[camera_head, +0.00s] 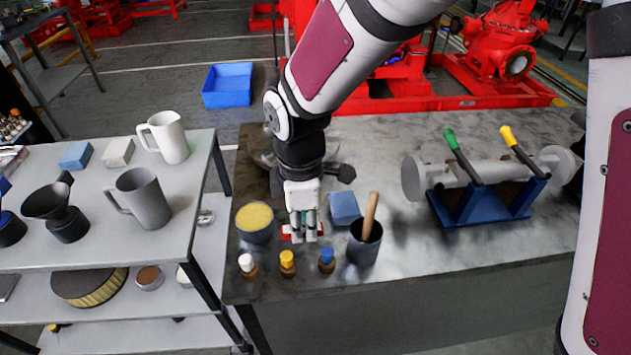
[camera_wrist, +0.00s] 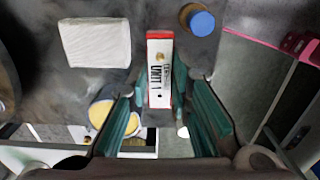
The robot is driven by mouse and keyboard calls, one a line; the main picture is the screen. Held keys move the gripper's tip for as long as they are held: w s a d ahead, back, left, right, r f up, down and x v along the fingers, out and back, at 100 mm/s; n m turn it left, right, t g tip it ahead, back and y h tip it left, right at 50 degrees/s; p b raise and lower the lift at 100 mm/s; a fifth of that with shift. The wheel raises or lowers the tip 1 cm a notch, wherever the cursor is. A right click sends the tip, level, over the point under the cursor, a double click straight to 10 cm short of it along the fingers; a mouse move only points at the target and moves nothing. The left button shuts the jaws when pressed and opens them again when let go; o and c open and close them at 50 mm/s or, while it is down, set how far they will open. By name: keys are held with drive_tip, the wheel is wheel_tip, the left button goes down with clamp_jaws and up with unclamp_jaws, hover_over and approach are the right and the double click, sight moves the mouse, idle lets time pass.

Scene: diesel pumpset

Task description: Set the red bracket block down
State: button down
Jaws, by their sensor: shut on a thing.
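The red bracket block (camera_wrist: 159,70) has a white face with dark "UNIT 1" lettering and red ends. In the wrist view it lies between the two green-sided fingers of my gripper (camera_wrist: 159,88). In the head view my gripper (camera_head: 304,236) points down over the front left part of the grey bench (camera_head: 400,245), shut on the block. Only small red edges of the block (camera_head: 286,232) show there beside the fingers. The block is at or just above the bench top; I cannot tell whether it touches.
A yellow-filled bowl (camera_head: 254,218) stands left of my gripper. A blue block (camera_head: 343,207) and a dark cup (camera_head: 363,247) with a wooden handle stand right. White-capped (camera_head: 247,266), yellow-capped (camera_head: 287,264) and blue-capped (camera_head: 327,261) bottles stand in front. A blue stand (camera_head: 480,203) is farther right.

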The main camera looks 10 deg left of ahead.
sight(305, 252)
drive_tip(key=shift+f, duration=3.2)
drive_tip(key=shift+f, duration=0.15)
drive_tip(key=c, duration=1.7)
unclamp_jaws()
wheel_tip(305, 252, up, 12)
drive_tip(key=shift+r, duration=0.15)
drive_tip(key=shift+d, duration=0.1)
